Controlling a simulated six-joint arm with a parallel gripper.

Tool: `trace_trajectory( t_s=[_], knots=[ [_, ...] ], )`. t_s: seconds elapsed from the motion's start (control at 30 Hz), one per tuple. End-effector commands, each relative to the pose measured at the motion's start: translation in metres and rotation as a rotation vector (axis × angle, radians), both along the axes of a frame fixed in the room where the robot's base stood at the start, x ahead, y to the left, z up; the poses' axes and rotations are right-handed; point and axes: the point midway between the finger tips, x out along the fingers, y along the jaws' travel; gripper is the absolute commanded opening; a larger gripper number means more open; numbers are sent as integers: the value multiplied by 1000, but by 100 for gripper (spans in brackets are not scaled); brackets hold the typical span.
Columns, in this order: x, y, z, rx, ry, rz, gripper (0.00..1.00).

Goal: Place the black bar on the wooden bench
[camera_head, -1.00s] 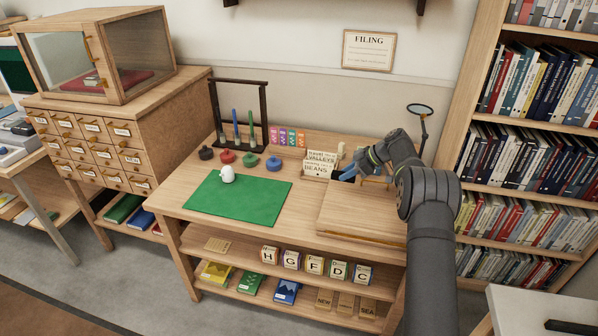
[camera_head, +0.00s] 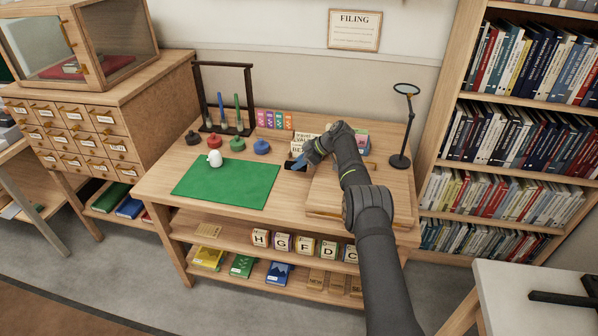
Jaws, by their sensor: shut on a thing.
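The wooden bench (camera_head: 163,187) stands in the middle, with a top, two lower shelves and a raised wooden board (camera_head: 322,206) at its right. My gripper (camera_head: 294,165) is over the back of the bench top, beside the lettered cards (camera_head: 300,142). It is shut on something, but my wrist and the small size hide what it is. A black bar-like thing (camera_head: 562,299) with a crosspiece lies on the white table (camera_head: 502,284) at the lower right, cut off by the picture's edge. I cannot tell whether it is the task's black bar.
A green mat (camera_head: 226,188) with a white egg-like object (camera_head: 214,159) covers the bench's left. Behind it are coloured pots (camera_head: 237,145) and a dark rack (camera_head: 252,98). A magnifier stand (camera_head: 403,130) rises at the bench's right rear. The front bench strip is clear.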

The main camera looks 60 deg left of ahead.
Motion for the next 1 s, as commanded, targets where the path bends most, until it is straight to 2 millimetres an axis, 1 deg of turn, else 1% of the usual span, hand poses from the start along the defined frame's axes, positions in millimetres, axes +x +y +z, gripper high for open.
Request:
trace_trajectory(
  t_s=[0.07,0.3,0.7,0.73,0.8,0.83,1.0],
  knots=[
    [0,0,-3,1,0,-1,0],
    [-1,-1,-36,2,0,-1,0],
    [0,-1,-42,3,-1,-3,0],
    [-1,-1,-43,2,0,-3,31],
    [-1,-1,-43,1,-1,-3,45],
    [-1,-1,-43,1,-1,-3,49],
    [-1,-1,-43,2,-2,-2,49]
  ],
)
